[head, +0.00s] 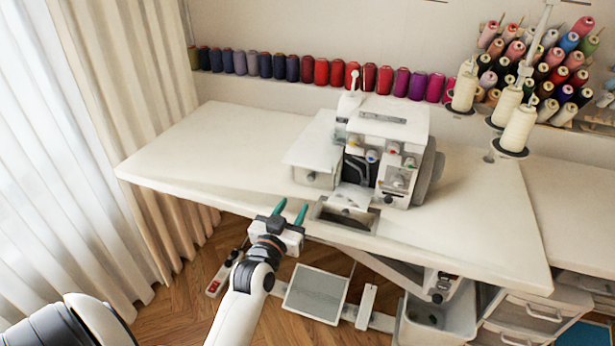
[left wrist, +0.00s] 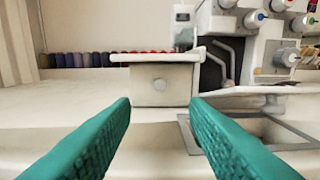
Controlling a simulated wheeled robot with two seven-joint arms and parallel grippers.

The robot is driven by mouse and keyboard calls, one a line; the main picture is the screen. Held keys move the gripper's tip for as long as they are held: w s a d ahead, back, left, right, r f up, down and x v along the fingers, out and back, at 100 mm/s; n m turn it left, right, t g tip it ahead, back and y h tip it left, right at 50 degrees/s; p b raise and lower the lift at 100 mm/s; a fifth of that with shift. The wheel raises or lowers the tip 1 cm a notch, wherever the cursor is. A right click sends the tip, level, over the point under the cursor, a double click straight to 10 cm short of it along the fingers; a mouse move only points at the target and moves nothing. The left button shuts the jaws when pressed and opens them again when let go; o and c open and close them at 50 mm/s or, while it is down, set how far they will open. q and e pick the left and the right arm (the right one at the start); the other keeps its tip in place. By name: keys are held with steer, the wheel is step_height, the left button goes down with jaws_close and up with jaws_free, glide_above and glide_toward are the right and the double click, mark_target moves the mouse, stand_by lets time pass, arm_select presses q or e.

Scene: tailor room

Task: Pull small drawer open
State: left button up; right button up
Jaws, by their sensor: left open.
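My left gripper (head: 291,209) has green fingers, which show large in the left wrist view (left wrist: 160,112). It is open and empty at the table's front edge, short of the drawer and not touching it. My right gripper is not in view.
The white table (head: 215,140) is clear left of the machine. A recessed opening (head: 345,215) lies at its front edge beside my gripper. Thread cones (head: 518,130) stand at right. Below are a foot pedal (head: 318,292), a red-switched power strip (head: 222,278) and a white bin (head: 440,318).

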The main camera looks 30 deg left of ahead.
mark_target(310, 179)
arm_select(q)
steer(key=x, duration=1)
steer(key=shift+w, duration=0.25)
jaws_close()
